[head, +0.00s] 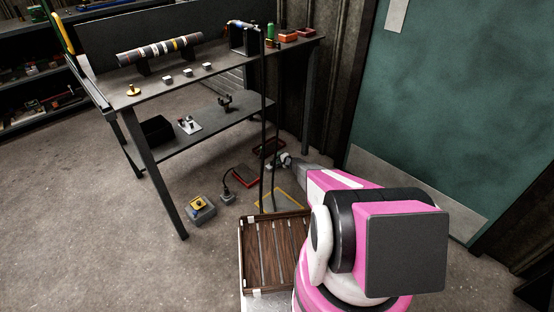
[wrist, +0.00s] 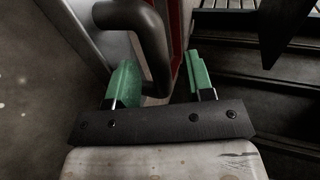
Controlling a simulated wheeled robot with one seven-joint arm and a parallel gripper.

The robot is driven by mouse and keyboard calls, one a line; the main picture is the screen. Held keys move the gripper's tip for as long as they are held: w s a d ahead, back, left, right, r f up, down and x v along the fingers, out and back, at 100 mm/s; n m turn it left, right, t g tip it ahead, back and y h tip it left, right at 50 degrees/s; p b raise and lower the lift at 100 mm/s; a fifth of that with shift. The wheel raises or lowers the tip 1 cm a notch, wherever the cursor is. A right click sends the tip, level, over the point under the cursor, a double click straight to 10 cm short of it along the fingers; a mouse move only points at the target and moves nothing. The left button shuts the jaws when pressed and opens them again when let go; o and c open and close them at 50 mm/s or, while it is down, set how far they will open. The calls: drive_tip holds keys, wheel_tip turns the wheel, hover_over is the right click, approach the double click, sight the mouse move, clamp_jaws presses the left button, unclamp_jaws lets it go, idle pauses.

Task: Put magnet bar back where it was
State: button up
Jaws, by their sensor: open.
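In the wrist view a dark, thick, bent round bar (wrist: 152,40) runs down between the two green fingertips of my gripper (wrist: 162,82). The fingers are open, with space visible on the right side of the bar. Whether the left finger touches the bar is unclear. I cannot tell for sure that this bar is the magnet bar. In the head view my gripper (head: 282,161) is low, at the right of the workbench, close to thin dark upright rods (head: 263,110). Its fingers are too small there to make out.
The workbench (head: 215,90) holds a striped shaft (head: 160,49) on supports and small metal blocks. Red and yellow floor frames lie near the rods. A green door (head: 460,110) is at the right. Floor at left is clear.

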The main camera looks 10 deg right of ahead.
drive_tip(key=v, duration=1)
drive_tip(key=s+a+r+n+g+y, duration=0.1)
drive_tip(key=s+a+r+n+g, duration=0.35)
drive_tip(key=s+r, duration=0.7)
drive_tip(key=s+a+r+n+g, duration=0.3)
drive_tip(key=s+a+r, duration=0.4)
drive_tip(key=r, duration=0.7)
drive_tip(key=s+d+r+n+g+h, duration=0.1)
drive_tip(key=s+r+h, duration=0.2)
drive_tip(key=s+r, duration=0.4)
drive_tip(key=s+d+r+n+g+h, duration=0.1)
drive_tip(key=s+r, duration=0.5)
drive_tip(key=s, duration=0.6)
drive_tip(key=s+d+r+n+g+h, duration=0.1)
drive_tip(key=s+d+r+g+h, duration=0.1)
drive_tip(key=s+r, duration=0.5)
drive_tip(key=s+d+h, duration=0.1)
drive_tip(key=s+h, duration=0.1)
drive_tip(key=s, duration=0.1)
drive_tip(key=shift+s+r+h, duration=0.3)
drive_tip(key=shift+r+h, duration=0.05)
drive_tip(key=shift+h, duration=0.05)
drive_tip(key=shift+d+n, duration=0.15)
drive_tip(key=shift+n, duration=0.1)
